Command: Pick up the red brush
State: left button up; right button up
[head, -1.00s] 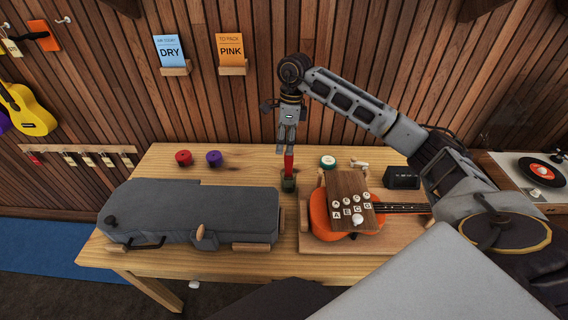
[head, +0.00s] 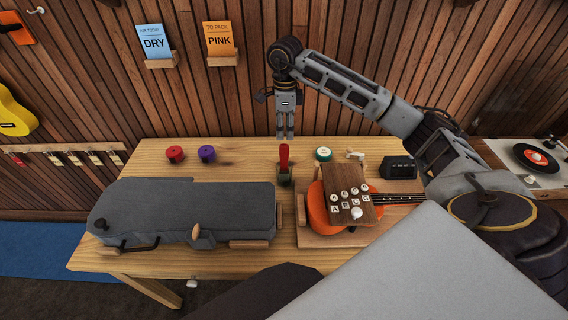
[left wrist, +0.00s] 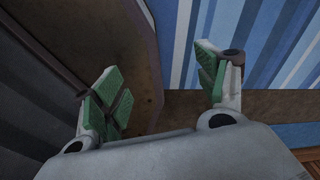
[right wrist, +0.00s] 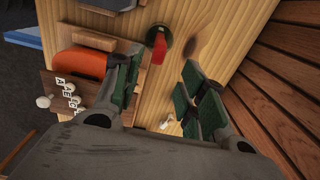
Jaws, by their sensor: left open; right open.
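The red brush (head: 284,155) stands upright in a small dark green cup (head: 285,180) at the middle back of the wooden table. My right gripper (head: 286,137) points down above the brush, empty, with its fingertips just above or behind the brush's top. In the right wrist view, my right gripper (right wrist: 160,75) is open, and the red brush (right wrist: 158,47) shows beyond and between its fingers, apart from them. My left gripper (left wrist: 160,78) is open and empty in the left wrist view, and is outside the head view.
A grey instrument case (head: 190,210) lies on the table's left. An orange ukulele (head: 318,212) under a wooden board (head: 345,185) lies right of the cup. Red tape (head: 175,153), purple tape (head: 206,153) and a black box (head: 398,167) stand near the back. The slatted wall rises behind.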

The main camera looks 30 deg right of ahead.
aim_at(285, 144)
notch_tip(285, 144, down, 6)
jog(key=shift+f, duration=0.1)
jog(key=shift+f+p, duration=0.3)
jog(key=shift+f, duration=0.05)
pick_arm(q)
jog(key=shift+d+r, duration=0.35)
jog(key=shift+d, duration=0.3)
pick_arm(e)
jog(key=shift+f, duration=0.1)
pick_arm(q)
jog(key=shift+a, duration=0.1)
